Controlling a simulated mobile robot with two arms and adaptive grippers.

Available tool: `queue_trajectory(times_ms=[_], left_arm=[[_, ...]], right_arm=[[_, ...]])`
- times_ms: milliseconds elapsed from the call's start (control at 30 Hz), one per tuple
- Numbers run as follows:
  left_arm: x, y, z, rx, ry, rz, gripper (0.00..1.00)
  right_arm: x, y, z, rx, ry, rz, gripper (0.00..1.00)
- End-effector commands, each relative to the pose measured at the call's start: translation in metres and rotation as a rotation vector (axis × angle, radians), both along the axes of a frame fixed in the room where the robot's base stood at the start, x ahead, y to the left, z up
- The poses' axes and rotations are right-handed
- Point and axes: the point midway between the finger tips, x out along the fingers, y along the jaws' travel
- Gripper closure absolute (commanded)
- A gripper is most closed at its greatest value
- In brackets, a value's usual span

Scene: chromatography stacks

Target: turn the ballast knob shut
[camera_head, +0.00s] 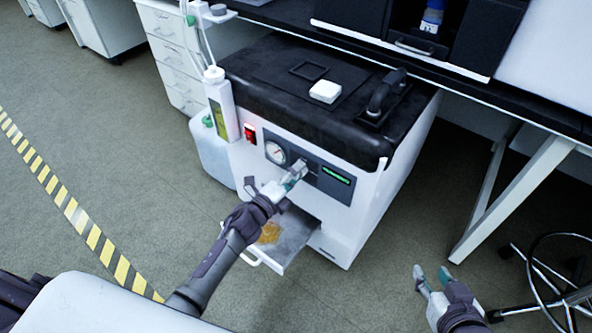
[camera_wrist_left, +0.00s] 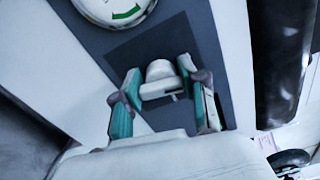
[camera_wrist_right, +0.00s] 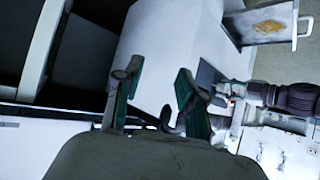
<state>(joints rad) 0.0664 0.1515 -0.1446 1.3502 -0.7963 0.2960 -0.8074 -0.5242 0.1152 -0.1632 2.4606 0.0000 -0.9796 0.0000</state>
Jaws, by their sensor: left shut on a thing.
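The pump unit is a white box with a black top (camera_head: 235,165), standing under the bench. Its dark front panel carries a pale ballast knob, seen in the left wrist view (camera_wrist_left: 160,70), beside a round gauge (camera_head: 275,152). My left gripper (camera_head: 296,173) is at this panel, right of the gauge, with its fingers closed on either side of the knob. In the head view the fingers mostly hide the knob. My right gripper (camera_head: 431,272) is open and empty, low over the floor to the right of the unit; its spread fingers show in the right wrist view (camera_wrist_right: 154,85).
An open tray (camera_head: 288,255) with an amber stain sticks out below the panel, under my left arm. A red switch (camera_head: 250,132) and a green display (camera_head: 336,175) flank the panel controls. A wheeled stool (camera_head: 550,275) and a white bench leg (camera_head: 500,205) stand at the right.

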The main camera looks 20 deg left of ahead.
Motion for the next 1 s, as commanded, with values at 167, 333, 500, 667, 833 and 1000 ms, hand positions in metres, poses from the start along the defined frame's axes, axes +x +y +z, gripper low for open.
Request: queue_trajectory(times_ms=[167,333,500,667,833,1000], left_arm=[[0.001,0.002,0.001,-0.09,0.033,0.002,0.92],[0.001,0.002,0.0,-0.145,0.053,0.003,0.92],[0.001,0.002,0.0,-0.173,0.063,0.004,0.92],[0.001,0.002,-0.001,-0.179,0.066,0.004,0.92],[0.001,0.002,-0.001,-0.179,0.066,0.004,0.92],[0.001,0.002,-0.001,-0.179,0.066,0.004,0.46]], right_arm=[[-0.015,-0.006,-0.012,-0.023,0.102,-0.007,0.6],[-0.025,-0.009,-0.019,-0.036,0.162,-0.011,0.6],[-0.029,-0.011,-0.022,-0.042,0.19,-0.014,0.6],[-0.03,-0.011,-0.023,-0.044,0.198,-0.014,0.6],[-0.03,-0.011,-0.023,-0.044,0.197,-0.014,0.6],[-0.03,-0.011,-0.023,-0.044,0.197,-0.014,0.6]])
